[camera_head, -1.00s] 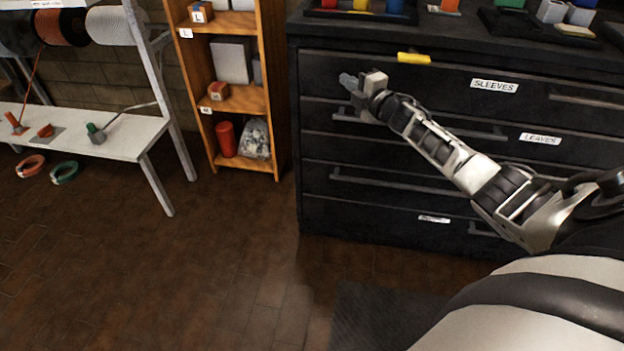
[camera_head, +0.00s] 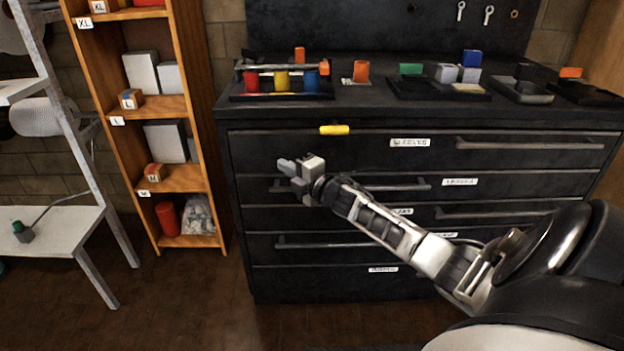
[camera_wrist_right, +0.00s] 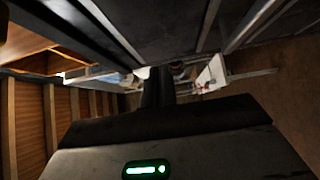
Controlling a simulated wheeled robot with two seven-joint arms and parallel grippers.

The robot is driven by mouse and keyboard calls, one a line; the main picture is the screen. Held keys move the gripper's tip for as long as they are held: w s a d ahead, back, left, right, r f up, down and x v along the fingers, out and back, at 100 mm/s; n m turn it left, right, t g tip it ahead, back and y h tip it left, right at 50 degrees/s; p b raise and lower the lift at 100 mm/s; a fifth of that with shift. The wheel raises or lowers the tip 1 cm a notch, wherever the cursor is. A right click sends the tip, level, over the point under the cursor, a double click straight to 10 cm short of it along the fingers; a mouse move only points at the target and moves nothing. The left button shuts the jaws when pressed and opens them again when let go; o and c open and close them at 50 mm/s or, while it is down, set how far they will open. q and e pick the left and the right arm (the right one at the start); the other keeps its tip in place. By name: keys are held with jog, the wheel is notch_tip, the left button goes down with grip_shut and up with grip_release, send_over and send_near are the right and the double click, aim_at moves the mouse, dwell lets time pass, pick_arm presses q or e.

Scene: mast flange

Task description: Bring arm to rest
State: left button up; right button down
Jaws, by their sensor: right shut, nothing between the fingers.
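My right arm (camera_head: 385,228) reaches in from the right in the head view, stretched out in front of the dark drawer cabinet (camera_head: 345,140). My right gripper (camera_head: 284,166) is at the arm's far end, before the cabinet's upper drawers near their left side. It is shut and empty. In the right wrist view its dark fingers (camera_wrist_right: 158,88) stand together with nothing held. Whether the gripper touches the drawer front cannot be told. My left gripper is not in any view.
A wooden shelf (camera_head: 202,110) with boxes and a red cylinder stands left of the cabinet. A pale bench (camera_head: 60,232) is at far left. The cabinet top holds trays and coloured blocks (camera_head: 411,69). Open floor (camera_head: 190,310) lies in front.

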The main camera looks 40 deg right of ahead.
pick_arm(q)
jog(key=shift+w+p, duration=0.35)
pick_arm(e)
jog(key=s, duration=0.7)
jog(key=shift+f, duration=0.2)
jog(key=shift+s+a, duration=0.1)
jog(key=s+a+f+m+g+p, duration=0.2)
jog(key=s+a+f+m, duration=0.15)
jog(key=a, duration=0.45)
jog(key=s+a+f+m+g+p, duration=0.1)
jog(key=s+a+f+m+p, duration=0.15)
jog(key=s+a+m, duration=0.4)
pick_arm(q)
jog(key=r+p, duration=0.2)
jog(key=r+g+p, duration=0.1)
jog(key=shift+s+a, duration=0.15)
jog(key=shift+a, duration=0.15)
pick_arm(e)
jog(key=s+a+r+m+g+y, duration=0.1)
jog(key=s+a+m+g, duration=0.1)
jog(key=s+a, duration=0.3)
jog(key=s+a+r+m+g+y, duration=0.1)
jog(key=s+a+m, duration=0.3)
jog(key=a, duration=0.8)
jog(key=shift+s+a+g+y, duration=0.4)
jog(key=shift+s+g+y, duration=0.2)
jog(key=shift+s, duration=0.6)
